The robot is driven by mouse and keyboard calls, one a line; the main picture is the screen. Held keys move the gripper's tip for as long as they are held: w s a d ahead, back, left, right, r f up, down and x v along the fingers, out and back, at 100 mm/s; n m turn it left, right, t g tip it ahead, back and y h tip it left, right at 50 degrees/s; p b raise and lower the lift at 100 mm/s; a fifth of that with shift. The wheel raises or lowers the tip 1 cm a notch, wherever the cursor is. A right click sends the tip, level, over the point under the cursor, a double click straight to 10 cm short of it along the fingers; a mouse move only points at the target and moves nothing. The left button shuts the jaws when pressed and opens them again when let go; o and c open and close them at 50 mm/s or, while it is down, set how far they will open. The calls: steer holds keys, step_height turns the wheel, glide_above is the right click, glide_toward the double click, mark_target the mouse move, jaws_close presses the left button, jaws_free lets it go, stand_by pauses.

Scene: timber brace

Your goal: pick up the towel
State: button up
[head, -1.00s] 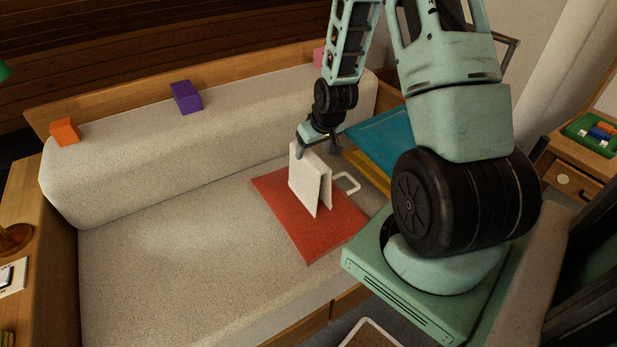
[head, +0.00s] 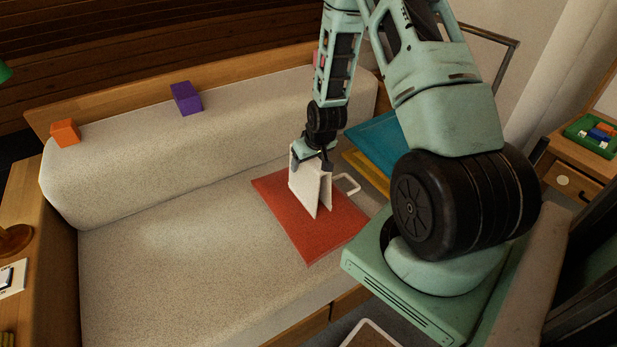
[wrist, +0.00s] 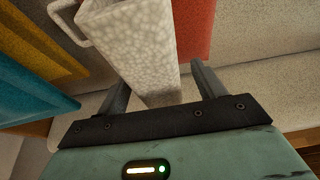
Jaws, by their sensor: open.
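The towel (head: 304,187) is white and stands folded like a tent on a red cloth or mat (head: 335,232) on the sofa seat. It also fills the upper middle of the wrist view (wrist: 135,45). My gripper (head: 312,160) is at the towel's top fold, pointing down. In the wrist view my gripper (wrist: 163,87) is open, with one finger on each side of the towel's top end. I cannot tell whether the fingers touch it. The gripper hides part of the fold in the head view.
A white looped bar (head: 348,183) sticks out beside the towel. Blue (head: 370,142) and yellow (head: 367,171) flat pieces lie to its right. A purple block (head: 186,98) and an orange block (head: 65,133) sit on the backrest. The left seat is clear.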

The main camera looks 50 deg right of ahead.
steer(key=shift+f, duration=0.25)
stand_by(0.4)
steer(key=c, duration=1.4)
